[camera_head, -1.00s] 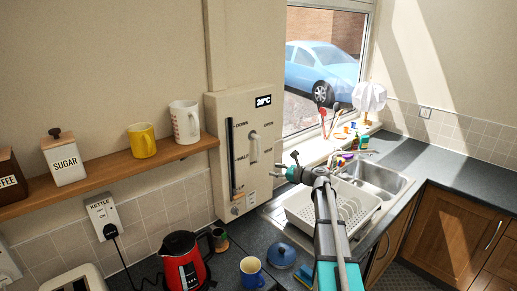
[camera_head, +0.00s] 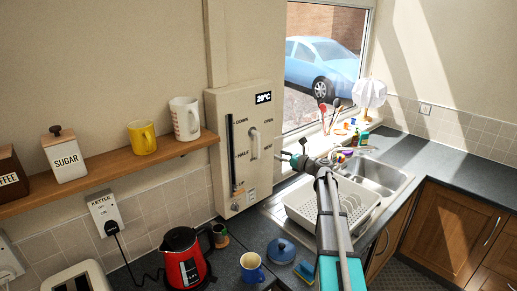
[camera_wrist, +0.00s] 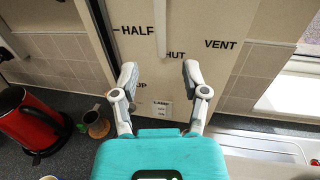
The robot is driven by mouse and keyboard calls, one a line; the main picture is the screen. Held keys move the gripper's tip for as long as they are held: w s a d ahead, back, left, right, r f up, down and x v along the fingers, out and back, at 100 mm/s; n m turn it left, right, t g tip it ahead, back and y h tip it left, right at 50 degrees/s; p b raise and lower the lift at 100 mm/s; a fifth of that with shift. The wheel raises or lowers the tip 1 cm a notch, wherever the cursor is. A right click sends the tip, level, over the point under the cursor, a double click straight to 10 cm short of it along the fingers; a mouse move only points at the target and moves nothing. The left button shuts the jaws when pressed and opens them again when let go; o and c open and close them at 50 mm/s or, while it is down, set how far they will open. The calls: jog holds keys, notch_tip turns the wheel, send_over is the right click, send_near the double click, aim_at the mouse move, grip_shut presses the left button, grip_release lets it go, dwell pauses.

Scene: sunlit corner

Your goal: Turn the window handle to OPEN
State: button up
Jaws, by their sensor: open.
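The pale window handle (camera_head: 254,143) is on the cream wall panel (camera_head: 216,150), standing nearly upright. Beside it, OPEN is at upper right and VENT at right. In the wrist view, the handle's lower end (camera_wrist: 177,52) points down just above the partly hidden SHUT label. My gripper (camera_head: 290,151) is open and empty, right of and slightly below the handle in the head view. In the wrist view, my gripper's fingertips (camera_wrist: 160,69) are spread below the handle's end, apart from it.
A dark slider track (camera_head: 231,150) marked DOWN and HALF runs left of the handle. The window (camera_head: 322,70) is to the right. A dish rack (camera_head: 318,218), red kettle (camera_head: 185,265), blue-yellow mug (camera_head: 251,268) and shelf (camera_head: 110,168) with mugs stand around below and left.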

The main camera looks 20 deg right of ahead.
aim_at(259, 147)
jog(key=x, duration=1.2)
jog(key=shift+d+f, duration=0.1)
grip_shut()
